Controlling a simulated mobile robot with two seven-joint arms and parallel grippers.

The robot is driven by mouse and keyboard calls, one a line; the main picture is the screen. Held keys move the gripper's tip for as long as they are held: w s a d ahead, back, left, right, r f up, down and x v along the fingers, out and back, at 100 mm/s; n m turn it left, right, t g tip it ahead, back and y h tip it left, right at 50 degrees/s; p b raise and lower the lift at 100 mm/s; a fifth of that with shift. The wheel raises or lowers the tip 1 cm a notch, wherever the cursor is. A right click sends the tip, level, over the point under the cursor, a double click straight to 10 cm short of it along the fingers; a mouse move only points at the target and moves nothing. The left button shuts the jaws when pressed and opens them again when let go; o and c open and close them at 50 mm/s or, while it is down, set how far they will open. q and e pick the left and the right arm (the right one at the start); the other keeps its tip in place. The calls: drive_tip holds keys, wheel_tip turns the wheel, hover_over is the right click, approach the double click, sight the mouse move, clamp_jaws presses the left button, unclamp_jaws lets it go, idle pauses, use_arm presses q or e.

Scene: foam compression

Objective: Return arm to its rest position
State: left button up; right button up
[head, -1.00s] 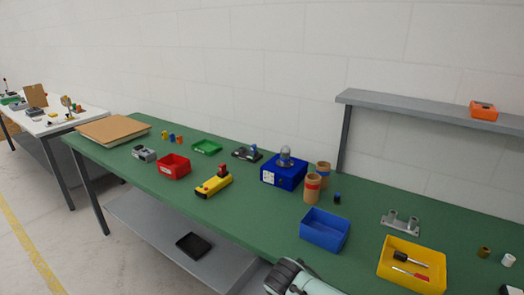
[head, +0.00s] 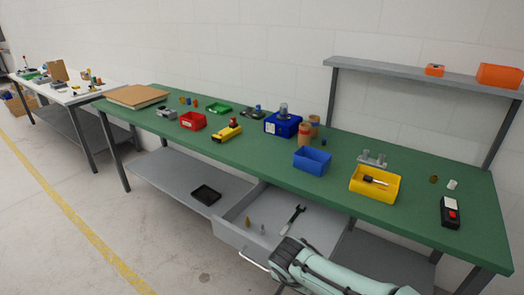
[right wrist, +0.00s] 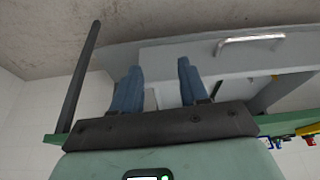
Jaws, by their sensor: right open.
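My right arm (head: 345,277) enters the head view at the bottom right, in front of the bench, with a dark joint near the open drawer; its gripper cannot be made out there. In the right wrist view my right gripper (right wrist: 160,75) has its blue-grey fingers apart with nothing between them. The drawer handle (right wrist: 250,40) shows beyond the fingers, apart from them. My left gripper is not in view.
The grey drawer (head: 238,233) stands open under the green bench (head: 245,152), holding a green-and-black tool (head: 297,213) and small brass-coloured parts. A blue bin (head: 312,160) and yellow bin (head: 372,188) stand above. The floor at left (head: 60,200) is clear.

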drive_tip(key=s+f+n+g+y+p, duration=0.1)
drive_tip(key=s+f+g+y, duration=0.15)
drive_tip(key=f, duration=0.65)
drive_tip(key=s+f+n+g+y+p, duration=0.1)
drive_tip(key=s+f+n, duration=0.15)
drive_tip(key=f, duration=0.75)
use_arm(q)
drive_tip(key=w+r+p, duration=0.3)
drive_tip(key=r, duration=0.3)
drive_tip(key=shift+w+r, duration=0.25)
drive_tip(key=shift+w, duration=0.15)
use_arm(e)
drive_tip(key=s+d+f+y, duration=0.1)
drive_tip(key=s+f, duration=0.5)
drive_tip(key=s, duration=0.4)
drive_tip(key=s+d+f+m+y, duration=0.1)
drive_tip(key=s+d+f, duration=0.1)
drive_tip(key=s+f, duration=0.4)
drive_tip(key=s+g, duration=0.1)
drive_tip(key=s, duration=0.4)
drive_tip(key=shift+d+f, duration=0.25)
drive_tip(key=shift+d, duration=0.05)
drive_tip(key=shift+m, duration=0.25)
